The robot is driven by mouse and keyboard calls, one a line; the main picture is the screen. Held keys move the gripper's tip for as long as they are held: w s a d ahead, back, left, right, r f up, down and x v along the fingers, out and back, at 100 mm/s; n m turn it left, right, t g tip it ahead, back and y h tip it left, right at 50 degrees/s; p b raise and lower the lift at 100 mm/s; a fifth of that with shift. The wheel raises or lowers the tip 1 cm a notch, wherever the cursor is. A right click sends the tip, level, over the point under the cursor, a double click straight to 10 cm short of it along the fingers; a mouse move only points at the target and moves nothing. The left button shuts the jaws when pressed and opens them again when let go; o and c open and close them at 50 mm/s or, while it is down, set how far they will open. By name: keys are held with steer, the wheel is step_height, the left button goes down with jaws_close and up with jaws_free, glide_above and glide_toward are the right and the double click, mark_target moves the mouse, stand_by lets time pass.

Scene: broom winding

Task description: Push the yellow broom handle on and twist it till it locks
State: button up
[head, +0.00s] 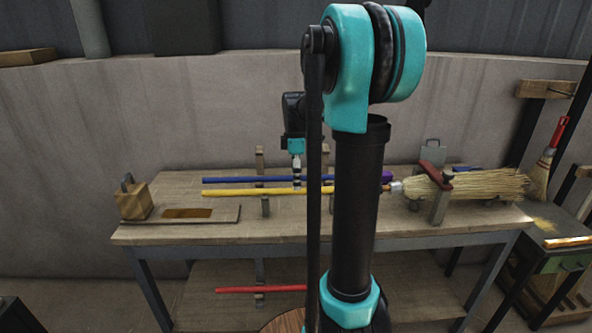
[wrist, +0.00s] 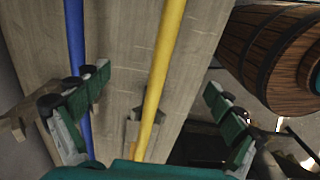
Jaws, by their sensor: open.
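The yellow broom handle (head: 246,192) lies level across the front part of the workbench, in a low support. In the wrist view the yellow handle (wrist: 162,75) runs between the two fingers of my gripper (wrist: 160,105), apart from both. My gripper is open above it. The straw broom head (head: 465,185) lies at the right end of the bench, held near a red-topped clamp (head: 435,172), with a pale metal collar (head: 396,188) at its left end. My arm hides part of the handle, and I cannot tell how its right end meets the collar.
A blue handle (head: 240,180) lies behind the yellow one; it also shows near the left finger in the wrist view (wrist: 75,40). A red handle (head: 262,289) lies below the bench. A wooden block (head: 133,202) stands at the bench's left end. A barrel (wrist: 270,55) stands right.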

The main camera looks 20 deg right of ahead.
mark_target(303, 191)
steer(key=shift+f, duration=2.9)
jaws_close()
steer(key=shift+s+d, duration=0.15)
steer(key=shift+d, duration=0.45)
steer(key=shift+s+d, duration=0.15)
steer(key=shift+d, duration=0.45)
